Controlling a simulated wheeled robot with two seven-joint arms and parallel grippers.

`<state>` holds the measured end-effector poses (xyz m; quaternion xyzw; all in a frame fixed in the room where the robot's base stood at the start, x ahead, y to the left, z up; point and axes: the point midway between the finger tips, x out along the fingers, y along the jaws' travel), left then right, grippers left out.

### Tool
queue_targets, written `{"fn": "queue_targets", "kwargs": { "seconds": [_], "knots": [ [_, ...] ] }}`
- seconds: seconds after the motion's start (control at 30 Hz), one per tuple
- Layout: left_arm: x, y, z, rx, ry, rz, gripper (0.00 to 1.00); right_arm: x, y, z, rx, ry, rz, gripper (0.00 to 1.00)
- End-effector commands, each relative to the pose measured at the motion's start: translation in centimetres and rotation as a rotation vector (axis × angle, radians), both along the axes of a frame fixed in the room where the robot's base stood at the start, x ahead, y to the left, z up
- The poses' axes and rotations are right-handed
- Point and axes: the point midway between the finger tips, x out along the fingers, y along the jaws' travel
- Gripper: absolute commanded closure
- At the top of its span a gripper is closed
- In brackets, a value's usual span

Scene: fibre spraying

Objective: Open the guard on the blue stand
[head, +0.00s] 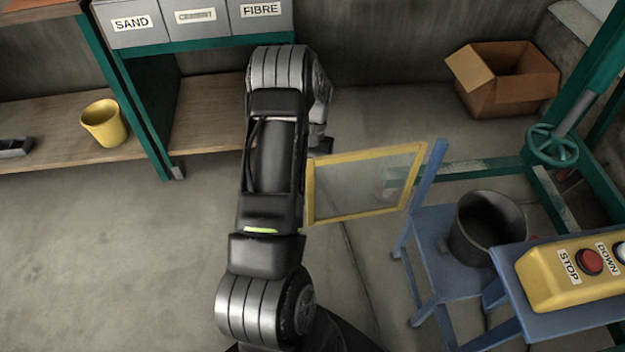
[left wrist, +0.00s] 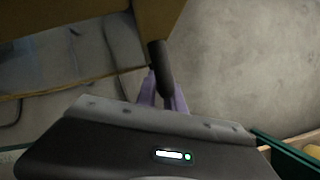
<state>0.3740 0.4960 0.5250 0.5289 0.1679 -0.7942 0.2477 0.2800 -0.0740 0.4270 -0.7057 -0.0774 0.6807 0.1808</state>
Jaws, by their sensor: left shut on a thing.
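The guard (head: 362,150) is a clear pane in a yellow frame. Its right edge meets an upright post of the blue stand (head: 430,240). It sticks out to the left of the stand, clear of the dark bucket (head: 487,226) on the stand. My left gripper is at the guard's free left edge, mostly hidden behind my arm in the head view. In the left wrist view, my left gripper (left wrist: 163,97) has its purple fingers shut on the dark guard handle (left wrist: 160,68), beside the yellow frame (left wrist: 157,18). My right gripper is not in view.
A yellow control box (head: 570,275) with a red STOP button is at the right front. A green frame with a handwheel (head: 552,146) stands behind the stand. A cardboard box (head: 508,95) lies at the back. Shelves (head: 70,125) with a yellow bucket (head: 103,123) are at left. Floor at left is clear.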

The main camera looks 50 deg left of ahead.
Motion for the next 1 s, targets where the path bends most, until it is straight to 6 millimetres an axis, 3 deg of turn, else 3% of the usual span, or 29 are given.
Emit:
{"fn": "queue_targets", "kwargs": {
  "seconds": [0.47,0.5,0.73,1.0],
  "knots": [
    [-0.14,0.3,-0.12,0.003,0.001,-0.016,1.0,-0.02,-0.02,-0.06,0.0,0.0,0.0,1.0],
    [-0.13,0.29,-0.12,0.003,0.001,-0.016,0.86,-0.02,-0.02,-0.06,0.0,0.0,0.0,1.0],
    [-0.07,0.23,-0.08,0.002,0.0,-0.016,0.67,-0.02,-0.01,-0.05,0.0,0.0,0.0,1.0],
    [-0.01,0.21,0.0,0.001,0.0,-0.017,0.66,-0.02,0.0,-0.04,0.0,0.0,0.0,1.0]
  ]
}}
